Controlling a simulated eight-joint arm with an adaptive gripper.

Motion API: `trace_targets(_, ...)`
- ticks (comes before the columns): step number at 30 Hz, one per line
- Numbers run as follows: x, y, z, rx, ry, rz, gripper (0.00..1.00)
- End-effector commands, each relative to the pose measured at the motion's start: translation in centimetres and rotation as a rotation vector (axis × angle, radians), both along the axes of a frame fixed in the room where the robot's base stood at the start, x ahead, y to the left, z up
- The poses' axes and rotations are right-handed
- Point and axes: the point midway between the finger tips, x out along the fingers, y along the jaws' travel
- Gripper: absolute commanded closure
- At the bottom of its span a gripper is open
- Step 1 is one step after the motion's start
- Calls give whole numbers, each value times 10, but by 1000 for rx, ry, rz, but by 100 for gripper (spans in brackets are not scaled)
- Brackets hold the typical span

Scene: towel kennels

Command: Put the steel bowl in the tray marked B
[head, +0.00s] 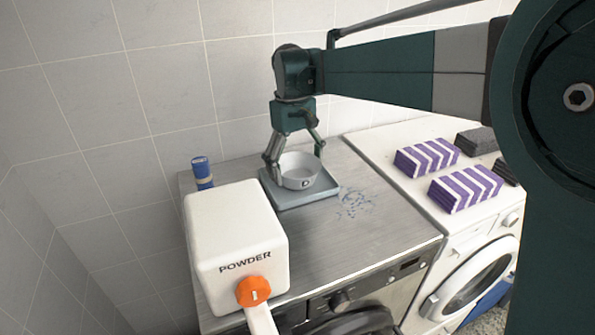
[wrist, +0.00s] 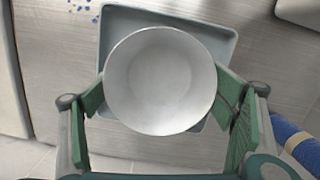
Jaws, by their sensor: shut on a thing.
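The steel bowl (head: 299,173) is round, pale grey and upright, with a small dark mark on its front. My gripper (head: 294,158) is shut on it, one finger at each side; the wrist view also shows the bowl (wrist: 160,82) between the green finger pads. A shallow grey-blue tray (head: 312,198) lies directly under the bowl on the metal machine top. The wrist view shows the tray (wrist: 112,30) around the bowl's outline. I cannot tell whether the bowl touches the tray floor. No letter on the tray is readable.
A white POWDER box (head: 235,235) with an orange knob (head: 253,291) stands front left. A blue cylinder (head: 202,172) stands left of the tray. Blue specks (head: 353,203) lie to its right. Purple-striped towels (head: 465,187) lie on the white washer. The metal top's front right is clear.

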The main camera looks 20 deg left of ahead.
Motion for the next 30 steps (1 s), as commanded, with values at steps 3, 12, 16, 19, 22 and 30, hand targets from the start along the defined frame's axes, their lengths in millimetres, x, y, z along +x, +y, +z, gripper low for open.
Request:
trace_targets(3, 0, 0, -8, 0, 0, 0, 32)
trace_targets(12, 0, 0, -9, 0, 0, 0, 32)
trace_targets(16, 0, 0, -12, 0, 0, 0, 32)
trace_targets(19, 0, 0, -12, 0, 0, 0, 11)
trace_targets(22, 0, 0, -12, 0, 0, 0, 3)
trace_targets(30, 0, 0, -12, 0, 0, 0, 3)
